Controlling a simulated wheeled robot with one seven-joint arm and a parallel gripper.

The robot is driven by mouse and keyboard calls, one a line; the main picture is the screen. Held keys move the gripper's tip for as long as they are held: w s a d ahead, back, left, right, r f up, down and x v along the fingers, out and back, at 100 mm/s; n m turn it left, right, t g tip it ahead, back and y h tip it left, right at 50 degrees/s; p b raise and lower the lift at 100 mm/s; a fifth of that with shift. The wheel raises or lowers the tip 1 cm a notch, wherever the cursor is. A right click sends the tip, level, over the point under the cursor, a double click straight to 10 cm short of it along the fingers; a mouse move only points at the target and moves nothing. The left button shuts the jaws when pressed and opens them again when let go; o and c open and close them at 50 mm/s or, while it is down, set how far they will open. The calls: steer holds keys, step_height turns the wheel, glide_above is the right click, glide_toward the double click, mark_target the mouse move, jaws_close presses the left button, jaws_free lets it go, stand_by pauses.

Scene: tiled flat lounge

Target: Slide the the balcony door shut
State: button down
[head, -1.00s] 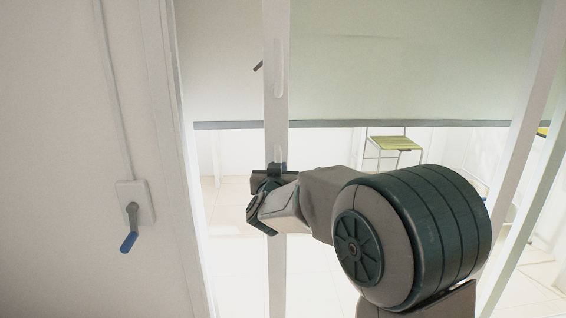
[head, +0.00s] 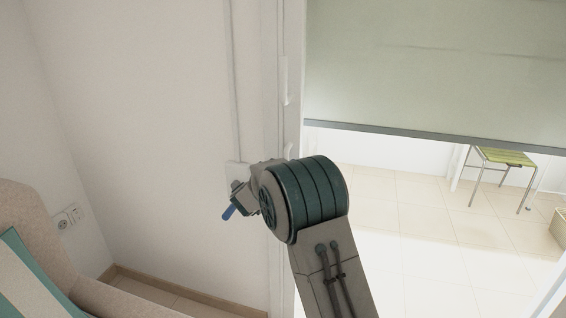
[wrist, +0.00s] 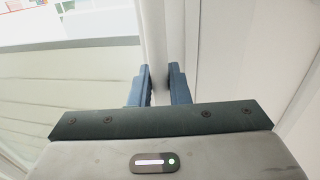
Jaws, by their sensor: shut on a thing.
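The balcony door's white upright edge (head: 293,60) stands close beside the wall-side frame (head: 268,60) in the head view. No clear gap shows between them there, but the lower part is hidden by my arm. A slim upright grip (head: 286,85) shows on the door edge. In the wrist view, the two blue fingers of my gripper (wrist: 161,88) are shut on a narrow white upright of the door (wrist: 153,35). In the head view my gripper is mostly hidden behind my arm.
A sofa (head: 35,215) with a striped cushion stands at lower left. A blind (head: 430,60) hangs at right. A green chair (head: 505,157) stands beyond on tiled floor.

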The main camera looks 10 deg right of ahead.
steer(key=shift+w+a+r, duration=0.1)
steer(key=shift+a+r, duration=0.1)
steer(key=c, duration=1.8)
jaws_free()
steer(key=o, duration=0.3)
steer(key=shift+w+a+f, duration=0.15)
steer(key=shift+w, duration=0.1)
steer(key=shift+o, duration=0.2)
steer(key=shift+s, duration=0.1)
steer(key=v, duration=1.3)
steer(key=shift+s+a+b, duration=0.2)
steer(key=shift+s+b, duration=0.1)
steer(key=shift+s, duration=0.05)
